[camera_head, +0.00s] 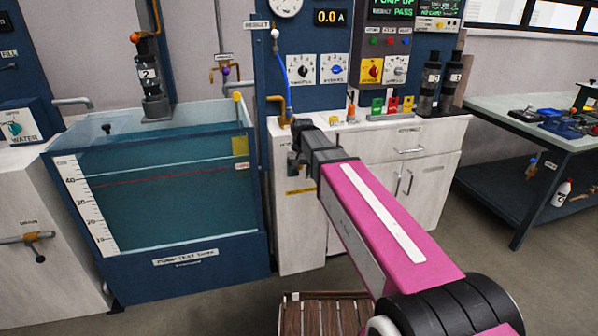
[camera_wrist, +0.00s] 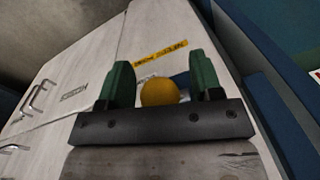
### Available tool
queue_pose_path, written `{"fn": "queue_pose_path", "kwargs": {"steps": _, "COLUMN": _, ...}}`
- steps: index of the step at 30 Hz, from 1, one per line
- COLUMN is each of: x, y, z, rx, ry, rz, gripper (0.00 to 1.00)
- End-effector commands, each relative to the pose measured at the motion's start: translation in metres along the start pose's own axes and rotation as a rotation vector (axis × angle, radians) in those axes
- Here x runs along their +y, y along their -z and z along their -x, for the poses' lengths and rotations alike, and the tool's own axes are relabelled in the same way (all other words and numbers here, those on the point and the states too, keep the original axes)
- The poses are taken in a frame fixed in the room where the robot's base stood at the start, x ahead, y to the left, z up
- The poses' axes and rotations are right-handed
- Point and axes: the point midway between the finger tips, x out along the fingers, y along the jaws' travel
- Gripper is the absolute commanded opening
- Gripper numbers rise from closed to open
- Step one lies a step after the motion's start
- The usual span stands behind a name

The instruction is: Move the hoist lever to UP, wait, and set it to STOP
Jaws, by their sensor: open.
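In the wrist view, a round yellow-orange knob (camera_wrist: 159,92) shows between the two green fingers of my gripper (camera_wrist: 160,85). The fingers are open, with a visible gap on each side of the knob. I cannot tell for sure that this knob is the hoist lever, and its stem is hidden. In the head view, my gripper (camera_head: 297,160) is small and dark in front of the narrow white cabinet (camera_head: 298,230), and the knob cannot be made out there. A yellow label (camera_wrist: 161,53) is on the white cabinet face behind the fingers.
A water tank (camera_head: 180,190) stands at left, with a pump (camera_head: 152,90) marked 2 above it. A control panel (camera_head: 345,45) with dials is behind the counter. A workbench (camera_head: 540,120) is at right. A slatted wooden crate (camera_head: 325,315) is on the floor.

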Motion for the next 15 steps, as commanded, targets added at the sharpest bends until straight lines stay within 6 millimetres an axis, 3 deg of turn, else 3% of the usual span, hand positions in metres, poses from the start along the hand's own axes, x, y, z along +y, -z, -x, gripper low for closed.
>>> {"fn": "queue_pose_path", "kwargs": {"steps": 1, "x": 0.0, "y": 0.0, "z": 0.0001, "rx": 0.0, "ry": 0.0, "rz": 0.0, "gripper": 0.49}}
{"fn": "queue_pose_path", "kwargs": {"steps": 6, "x": 0.0, "y": -0.0001, "z": 0.0002, "rx": 0.0, "ry": 0.0, "rz": 0.0, "gripper": 0.0}}
{"fn": "queue_pose_path", "kwargs": {"steps": 15, "x": 0.0011, "y": -0.0034, "z": -0.0034, "rx": 0.04, "ry": 0.011, "rz": 0.003, "gripper": 0.0}}
